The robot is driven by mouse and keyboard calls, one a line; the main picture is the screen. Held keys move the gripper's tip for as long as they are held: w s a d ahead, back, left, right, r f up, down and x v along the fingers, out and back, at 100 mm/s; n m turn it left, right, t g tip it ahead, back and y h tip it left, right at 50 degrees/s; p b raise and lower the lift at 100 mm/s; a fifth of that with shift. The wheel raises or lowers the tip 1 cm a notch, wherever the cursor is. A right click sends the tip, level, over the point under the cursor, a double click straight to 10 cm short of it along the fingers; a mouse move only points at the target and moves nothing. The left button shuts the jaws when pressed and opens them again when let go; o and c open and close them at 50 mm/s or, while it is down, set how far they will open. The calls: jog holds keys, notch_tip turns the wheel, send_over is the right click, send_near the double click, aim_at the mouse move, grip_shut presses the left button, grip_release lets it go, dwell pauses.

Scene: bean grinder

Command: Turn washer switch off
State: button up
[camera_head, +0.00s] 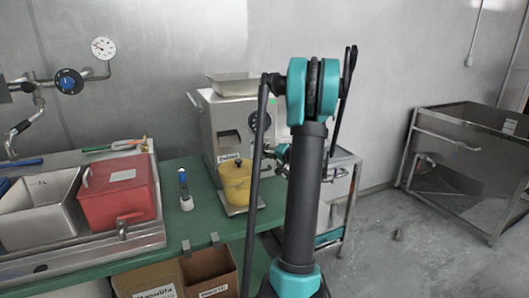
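No thing is labelled as the washer in a way I can read. A silver machine (222,113) with a hopper on top stands on the green table. It has a small green mark or light (272,101) and a dark round dial (252,122), partly behind my arm. Which part is the switch I cannot tell. My arm rises in the middle and hides the machine's right side. My gripper (281,155) seems to be in front of the machine's lower right side, mostly behind my arm link. Its fingers are too small and covered to judge.
A yellow lidded pot (236,183) stands before the machine. A red container (117,193) and a white bin (40,213) are at left, with a small bottle (185,190) beside them. A metal sink cart (465,150) is at right. The floor (385,235) between is clear.

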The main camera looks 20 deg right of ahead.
jog(key=m+t+y, duration=0.1)
jog(key=m, duration=0.4)
jog(key=shift+d+f+t+y, duration=0.1)
jog(key=shift+f+t+y, duration=0.1)
jog(key=shift+t+y, duration=0.2)
jog(key=shift+m, duration=0.3)
jog(key=o, duration=1.2)
jog(key=shift+c, duration=0.2)
jog(key=shift+s, duration=0.1)
jog(key=v, duration=1.2)
